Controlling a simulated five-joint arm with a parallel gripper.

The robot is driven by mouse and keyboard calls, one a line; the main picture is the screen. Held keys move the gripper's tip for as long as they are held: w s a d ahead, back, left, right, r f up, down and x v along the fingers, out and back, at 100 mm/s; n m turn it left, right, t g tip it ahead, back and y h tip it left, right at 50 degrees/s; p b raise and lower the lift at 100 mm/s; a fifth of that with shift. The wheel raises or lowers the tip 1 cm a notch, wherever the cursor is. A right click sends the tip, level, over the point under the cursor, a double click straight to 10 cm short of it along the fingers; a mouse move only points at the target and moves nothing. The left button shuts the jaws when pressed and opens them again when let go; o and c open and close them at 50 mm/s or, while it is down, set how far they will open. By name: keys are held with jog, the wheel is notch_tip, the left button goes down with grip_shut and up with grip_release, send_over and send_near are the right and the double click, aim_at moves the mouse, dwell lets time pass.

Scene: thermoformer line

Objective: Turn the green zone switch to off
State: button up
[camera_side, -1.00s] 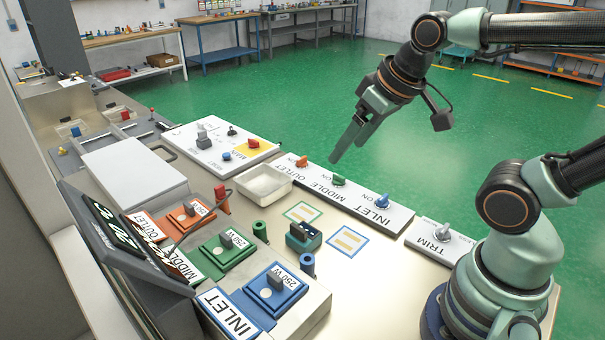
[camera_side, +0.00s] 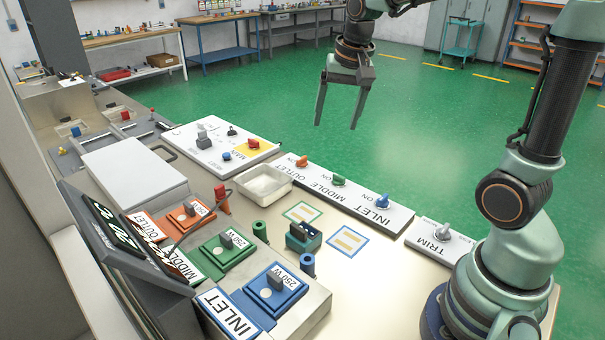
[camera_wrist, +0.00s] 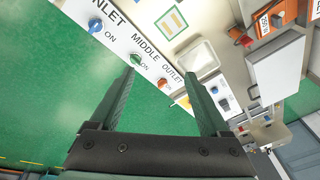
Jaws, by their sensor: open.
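The green zone switch (camera_side: 338,180) is a small green knob on the white switch strip, under the label MIDDLE, between the orange OUTLET switch (camera_side: 302,161) and the blue INLET switch (camera_side: 382,200). The wrist view shows the green switch (camera_wrist: 136,60) just beyond the tip of the left finger, with ON printed beside it. My gripper (camera_side: 338,126) is open and empty, pointing down, above the strip and apart from the switches. In the wrist view my gripper (camera_wrist: 162,75) has both fingers spread wide.
A white tray (camera_side: 264,192) sits beside the strip. The TRIM panel (camera_side: 440,240) stands at right, and a panel with a red knob on yellow (camera_side: 253,143) lies at left. Heater modules and a tilted display (camera_side: 110,225) fill the near left. The air above the strip is clear.

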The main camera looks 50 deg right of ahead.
jog(key=w+d+f+m+g, duration=0.2)
jog(key=w+d+f+m, duration=0.2)
jog(key=d+f+m, duration=0.15)
jog(key=m, duration=0.4)
send_over(339, 176)
notch_tip(339, 176, down, 4)
jog(key=f, duration=0.1)
jog(key=shift+n+g+y, duration=0.25)
jog(key=shift+g+y, duration=0.05)
jog(key=shift+g, duration=0.1)
notch_tip(339, 176, down, 12)
jog(key=shift+d+r, duration=0.1)
jog(key=shift+r, duration=0.15)
grip_shut()
